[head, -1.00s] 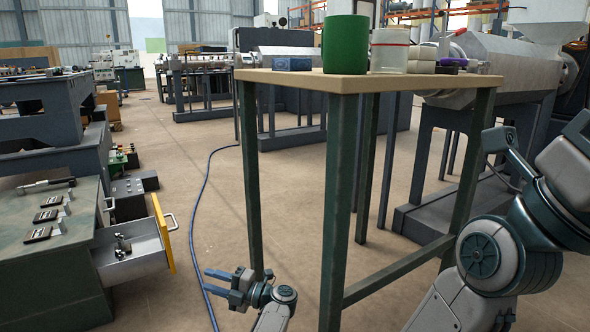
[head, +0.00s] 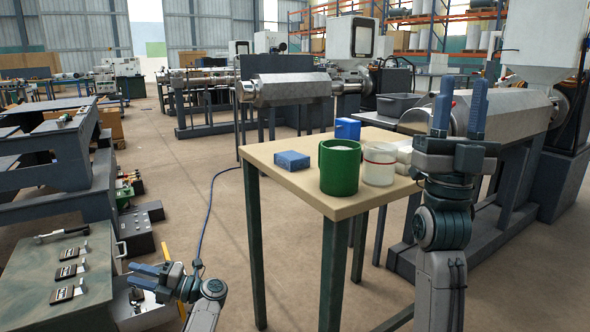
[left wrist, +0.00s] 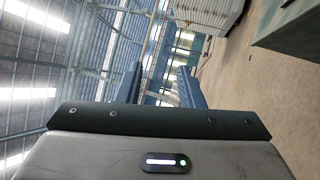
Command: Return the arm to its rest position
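My left gripper (head: 148,279) is low at the left in the head view, beside the open drawer (head: 150,308) of the green cabinet. In the left wrist view its two blue fingers (left wrist: 157,86) stand apart with nothing between them. My right gripper (head: 459,108) points straight up at the right, in front of the table's right part. Its blue fingers are apart and empty.
A wooden-topped table (head: 290,185) stands in the middle with a green container (head: 339,168), a clear jar (head: 379,165) and blue blocks (head: 292,161).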

